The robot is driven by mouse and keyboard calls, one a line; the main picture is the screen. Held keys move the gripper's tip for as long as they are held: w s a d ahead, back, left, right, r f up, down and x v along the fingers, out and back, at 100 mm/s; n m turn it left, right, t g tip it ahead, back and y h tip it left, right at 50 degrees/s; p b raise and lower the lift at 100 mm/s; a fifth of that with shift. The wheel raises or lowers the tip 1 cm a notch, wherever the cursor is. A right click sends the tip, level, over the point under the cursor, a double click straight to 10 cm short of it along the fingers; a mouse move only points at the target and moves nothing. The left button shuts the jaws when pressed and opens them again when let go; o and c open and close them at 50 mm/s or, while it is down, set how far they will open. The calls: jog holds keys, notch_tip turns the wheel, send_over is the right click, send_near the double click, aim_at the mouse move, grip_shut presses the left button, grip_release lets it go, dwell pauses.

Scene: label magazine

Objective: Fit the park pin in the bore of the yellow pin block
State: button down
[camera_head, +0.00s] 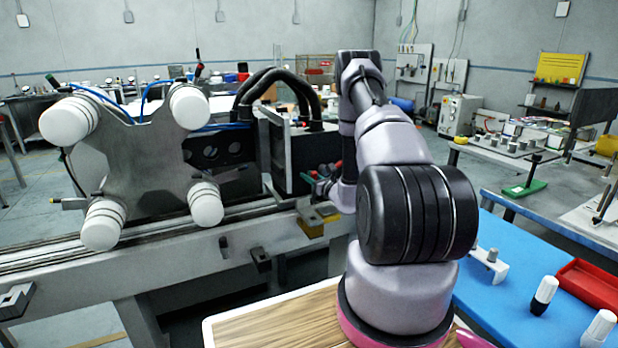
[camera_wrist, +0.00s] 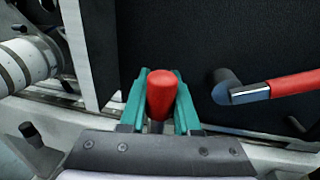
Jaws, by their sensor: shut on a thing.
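My gripper (camera_wrist: 160,112) is shut on the park pin (camera_wrist: 160,92), a pin with a red rounded head, held between two teal fingers in the wrist view. A little of its grey shank shows below the head; its lower end is hidden. In the head view my gripper (camera_head: 318,182) is small and partly covered by my arm, beside the black carriage panel. The yellow pin block (camera_head: 310,228) shows below my gripper on the rail's right end. Its bore cannot be made out, and the wrist view does not show the block clearly.
A red-handled lever (camera_wrist: 292,85) sticks out from the dark panel (camera_wrist: 235,40), close to the right of my gripper. A grey plate with white rollers (camera_head: 150,160) stands on the rail (camera_head: 150,240) at left. A blue table (camera_head: 510,270) holds a red tray (camera_head: 592,283).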

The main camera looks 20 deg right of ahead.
jog(key=shift+f, duration=0.1)
send_over(309, 215)
jog(key=shift+d+f, duration=0.1)
jog(key=shift+f, duration=2.65)
jog(key=shift+w+f, duration=0.1)
jog(key=shift+f, duration=0.7)
jog(key=shift+f, duration=0.35)
jog(key=shift+f, duration=2.8)
jog(key=c, duration=0.5)
grip_release()
jog(key=shift+c, duration=0.2)
jog(key=s+d, duration=0.2)
jog(key=s, duration=0.8)
jog(key=shift+s, duration=0.35)
